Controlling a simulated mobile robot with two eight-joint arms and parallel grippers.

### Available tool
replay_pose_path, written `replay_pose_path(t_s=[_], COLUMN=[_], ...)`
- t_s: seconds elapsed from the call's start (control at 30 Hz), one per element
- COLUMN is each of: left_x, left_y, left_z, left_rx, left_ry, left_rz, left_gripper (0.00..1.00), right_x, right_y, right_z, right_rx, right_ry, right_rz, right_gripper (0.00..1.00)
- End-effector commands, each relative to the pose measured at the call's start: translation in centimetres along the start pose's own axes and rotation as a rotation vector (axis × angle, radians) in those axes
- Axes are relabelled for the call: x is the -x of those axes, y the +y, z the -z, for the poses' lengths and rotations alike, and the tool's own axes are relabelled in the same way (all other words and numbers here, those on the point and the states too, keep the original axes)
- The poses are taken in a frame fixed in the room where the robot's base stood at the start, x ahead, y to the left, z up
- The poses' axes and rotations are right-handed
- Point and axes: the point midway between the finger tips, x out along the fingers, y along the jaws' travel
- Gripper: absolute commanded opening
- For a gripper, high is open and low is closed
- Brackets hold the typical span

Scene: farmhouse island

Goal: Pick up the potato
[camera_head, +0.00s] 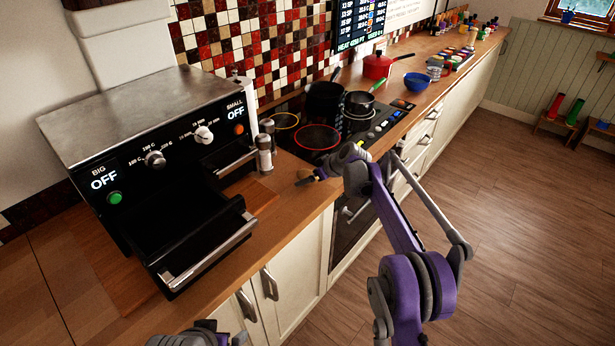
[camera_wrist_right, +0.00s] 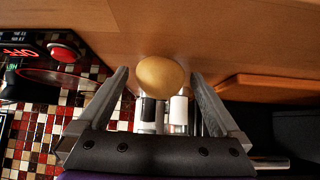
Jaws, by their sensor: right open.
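The potato (camera_wrist_right: 160,77) is a smooth, pale tan oval on the wooden counter in the right wrist view. It lies between the fingertips of my right gripper (camera_wrist_right: 160,80), with a visible gap on each side. The right gripper is open and holds nothing. In the head view my right gripper (camera_head: 307,178) is low over the counter edge, between the shakers and the hob. The potato is mostly hidden there by the gripper and wrist. Only a part of my left arm shows at the bottom edge of the head view; its gripper is out of view.
Two shakers (camera_head: 264,150) stand on the counter (camera_head: 290,200) just left of the right gripper. A black oven (camera_head: 150,150) with open drawers stands further left. The hob (camera_head: 345,135) with dark pots is behind. A red pot (camera_head: 377,66) and blue bowl (camera_head: 417,81) stand beyond.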

Motion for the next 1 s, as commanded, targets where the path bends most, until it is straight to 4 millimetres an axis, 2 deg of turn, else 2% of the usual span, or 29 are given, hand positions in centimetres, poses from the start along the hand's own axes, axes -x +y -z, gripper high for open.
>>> replay_pose_path(t_s=[0.27, 0.77, 1.0], left_x=[0.01, 0.01, 0.03], left_y=[0.0, 0.0, 0.0], left_z=[0.01, 0.01, 0.03], left_rx=[0.0, 0.0, 0.0], left_ry=[0.0, 0.0, 0.0], left_rz=[0.0, 0.0, 0.0], left_gripper=[1.0, 1.0, 1.0], right_x=[-0.38, -0.33, -0.21], right_y=[0.02, 0.03, 0.03], right_z=[-0.07, -0.06, 0.06], right_rx=[0.0, 0.0, 0.0], right_ry=[0.0, 0.0, 0.0], right_rz=[-0.001, -0.001, -0.001], right_gripper=[1.0, 0.1, 0.09])
